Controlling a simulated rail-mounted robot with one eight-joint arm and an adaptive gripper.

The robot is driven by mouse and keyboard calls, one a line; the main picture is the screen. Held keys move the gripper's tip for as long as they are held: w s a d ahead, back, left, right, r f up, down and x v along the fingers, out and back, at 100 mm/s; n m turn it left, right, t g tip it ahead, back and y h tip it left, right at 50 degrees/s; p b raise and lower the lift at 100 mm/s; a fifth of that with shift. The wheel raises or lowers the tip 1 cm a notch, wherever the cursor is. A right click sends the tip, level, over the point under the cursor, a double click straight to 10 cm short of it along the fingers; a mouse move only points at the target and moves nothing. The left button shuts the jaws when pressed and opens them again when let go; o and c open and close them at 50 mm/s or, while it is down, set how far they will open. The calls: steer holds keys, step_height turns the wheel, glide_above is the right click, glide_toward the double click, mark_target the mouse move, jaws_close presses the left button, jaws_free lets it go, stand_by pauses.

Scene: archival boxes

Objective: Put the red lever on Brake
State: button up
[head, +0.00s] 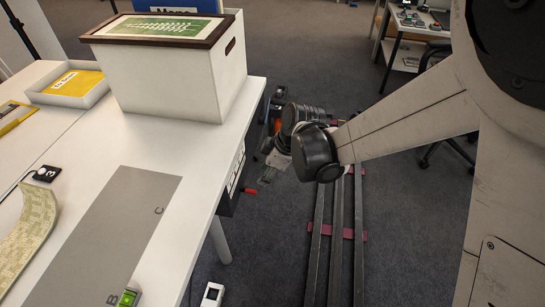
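A small red lever (250,190) sticks out to the right from a dark control box (233,182) on the right side of the white table. The box has white marks at its edge, too small to read, so I cannot tell which setting the lever is at. My gripper (266,176) is in the aisle beside the table, just above and to the right of the lever in the picture. It seems apart from the lever. The fingers are small and seen at an angle, so their opening is unclear.
The white table (100,148) carries a white archival box (180,84) with a framed green picture on top, a tray with a yellow folder (77,83) and a grey mat (118,232). Floor rails (338,240) run below my arm. A desk (410,30) stands at the back right.

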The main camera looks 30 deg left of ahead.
mark_target(252, 190)
steer(key=b+x, duration=0.3)
steer(key=x, duration=0.8)
steer(key=shift+a+f, duration=0.1)
steer(key=shift+f, duration=0.25)
jaws_close()
